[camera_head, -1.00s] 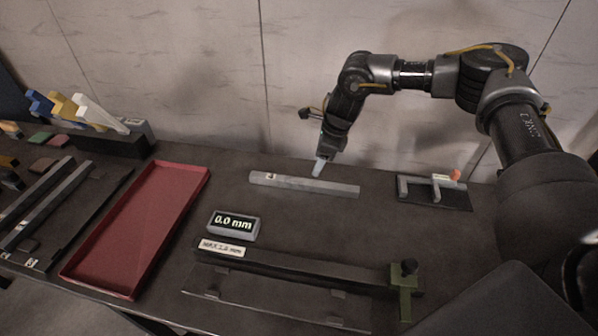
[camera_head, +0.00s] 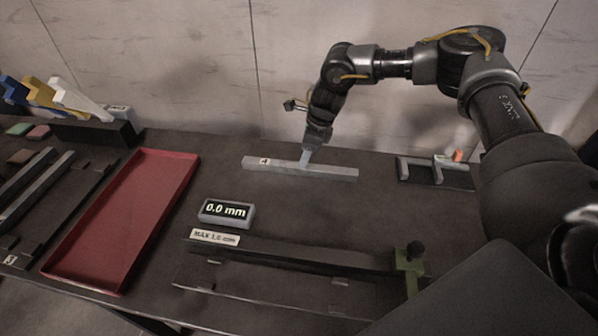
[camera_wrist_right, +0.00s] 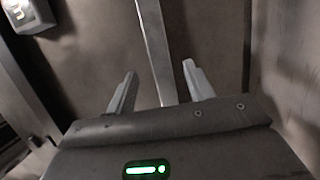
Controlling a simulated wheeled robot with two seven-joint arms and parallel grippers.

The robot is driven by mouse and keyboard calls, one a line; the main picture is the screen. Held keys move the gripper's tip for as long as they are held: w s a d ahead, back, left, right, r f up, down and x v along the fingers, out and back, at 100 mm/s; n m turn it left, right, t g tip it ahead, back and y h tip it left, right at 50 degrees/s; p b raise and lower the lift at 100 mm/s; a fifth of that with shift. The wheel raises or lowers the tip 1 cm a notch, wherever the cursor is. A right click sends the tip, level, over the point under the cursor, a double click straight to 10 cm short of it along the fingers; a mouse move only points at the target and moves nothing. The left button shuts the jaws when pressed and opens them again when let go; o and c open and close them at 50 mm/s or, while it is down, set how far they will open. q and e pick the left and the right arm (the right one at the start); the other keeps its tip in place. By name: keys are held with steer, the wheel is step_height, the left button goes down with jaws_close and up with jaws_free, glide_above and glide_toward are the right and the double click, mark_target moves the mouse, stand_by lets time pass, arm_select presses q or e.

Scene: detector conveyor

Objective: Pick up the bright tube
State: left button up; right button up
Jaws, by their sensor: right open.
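The bright tube (camera_head: 335,173) is a long light-grey square bar with a small numbered label near its left end. It lies flat across the middle of the dark table. My right gripper (camera_head: 305,163) is over the tube near its middle, pointing down. In the right wrist view the tube (camera_wrist_right: 154,45) runs between the two spread fingers of the right gripper (camera_wrist_right: 160,69), with space on both sides. The gripper is open and holds nothing. My left gripper is out of view.
A red tray (camera_head: 72,231) lies left of the tube. A display (camera_head: 227,213) reading 0.0 mm and a long dark gauge fixture (camera_head: 310,256) are in front. A small bracket stand (camera_head: 436,171) is at right. Darker bars (camera_head: 38,190) lie at far left.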

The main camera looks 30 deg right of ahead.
mark_target(299, 169)
steer(key=b+x, duration=0.3)
steer(key=x, duration=0.1)
steer(key=shift+f, duration=0.15)
steer(key=shift+w+a+f+b, duration=0.15)
steer(key=shift+f+b, duration=0.2)
steer(key=c, duration=0.4)
jaws_close()
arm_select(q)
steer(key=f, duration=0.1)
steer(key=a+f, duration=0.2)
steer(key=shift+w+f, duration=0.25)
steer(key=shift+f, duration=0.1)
arm_select(e)
steer(key=shift+r, duration=0.1)
